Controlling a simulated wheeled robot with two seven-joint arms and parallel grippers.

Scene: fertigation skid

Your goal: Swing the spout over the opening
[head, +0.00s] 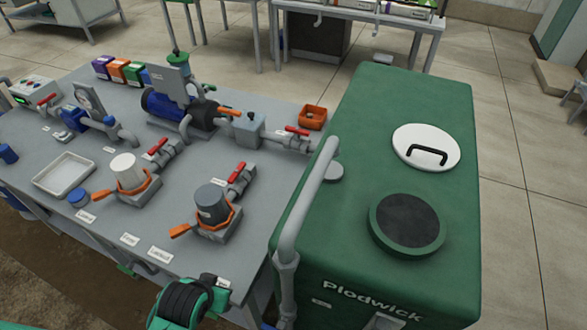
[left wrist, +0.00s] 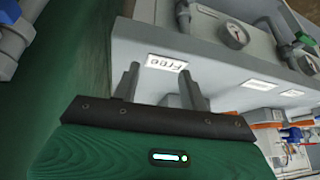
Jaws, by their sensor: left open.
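The spout (head: 305,205) is a light grey pipe rising from a collar at the tank's front left corner. Its arm runs back along the tank's left edge, and its far end lies near a small grey disc (head: 334,171), well left of the opening. The opening (head: 408,222) is a dark speckled round with a raised green rim on the green tank's (head: 370,110) top. My left gripper (head: 187,303) is low at the table's front edge, left of the spout and apart from it. In the left wrist view its two fingers (left wrist: 160,88) are apart and empty. My right gripper is out of view.
A white lid (head: 426,135) with a black handle sits on the tank behind the opening. The grey table (head: 90,165) on the left carries a blue pump (head: 180,108), red-handled valves and two orange-collared cups. The tank top between spout and opening is clear.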

